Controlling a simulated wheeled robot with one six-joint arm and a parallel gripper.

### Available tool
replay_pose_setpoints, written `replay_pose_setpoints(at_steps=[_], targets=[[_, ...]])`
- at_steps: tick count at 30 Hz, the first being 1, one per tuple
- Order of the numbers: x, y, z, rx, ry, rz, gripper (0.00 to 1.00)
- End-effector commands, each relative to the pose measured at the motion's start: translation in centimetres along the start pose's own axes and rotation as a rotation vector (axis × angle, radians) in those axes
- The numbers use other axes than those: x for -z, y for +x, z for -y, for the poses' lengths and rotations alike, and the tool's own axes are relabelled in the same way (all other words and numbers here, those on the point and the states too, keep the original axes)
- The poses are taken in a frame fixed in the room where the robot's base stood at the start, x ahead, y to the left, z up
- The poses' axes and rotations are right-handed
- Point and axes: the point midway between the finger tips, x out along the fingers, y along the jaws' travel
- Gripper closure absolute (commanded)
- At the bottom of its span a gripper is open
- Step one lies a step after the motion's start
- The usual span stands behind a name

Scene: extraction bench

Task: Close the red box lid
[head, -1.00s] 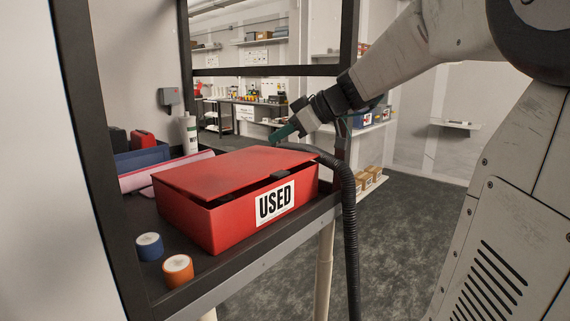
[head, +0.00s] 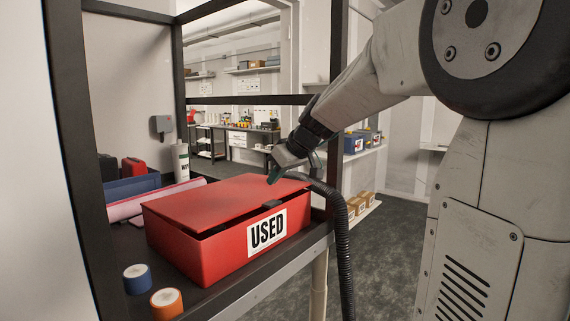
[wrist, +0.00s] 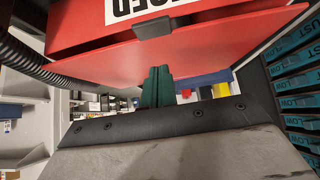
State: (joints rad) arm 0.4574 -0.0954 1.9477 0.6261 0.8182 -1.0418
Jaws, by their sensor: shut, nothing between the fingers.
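The red box (head: 205,262) stands on the dark bench shelf with a white "USED" label on its front. Its red lid (head: 222,200) lies low over it, slightly ajar, with a dark gap along the front edge; the lid also shows in the wrist view (wrist: 220,45). A dark latch (wrist: 152,28) sits at the front edge. My gripper (head: 273,178) is at the right part of the lid, tips pointing down, very near or touching its top; I cannot tell which. In the wrist view its green fingers (wrist: 158,86) are together and empty.
A black corrugated hose (head: 340,225) curves down just right of the box. Blue (head: 137,278) and orange (head: 166,303) rolls stand in front of it. A blue bin (head: 130,187), pink roll and white bottle (head: 181,162) are behind left. Dark frame posts surround the shelf.

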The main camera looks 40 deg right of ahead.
Motion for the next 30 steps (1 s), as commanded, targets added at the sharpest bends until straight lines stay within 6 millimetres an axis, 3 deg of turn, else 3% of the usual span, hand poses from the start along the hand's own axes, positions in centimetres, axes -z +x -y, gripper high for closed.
replay_pose_setpoints(at_steps=[6, 23, 30], targets=[[-2.1, 2.4, 0.0, 0.001, 0.002, 0.001, 1.0], [-3.0, 3.3, 0.0, 0.001, 0.001, 0.0, 1.0], [-5.4, 5.4, 0.0, 0.001, 0.003, 0.001, 1.0]])
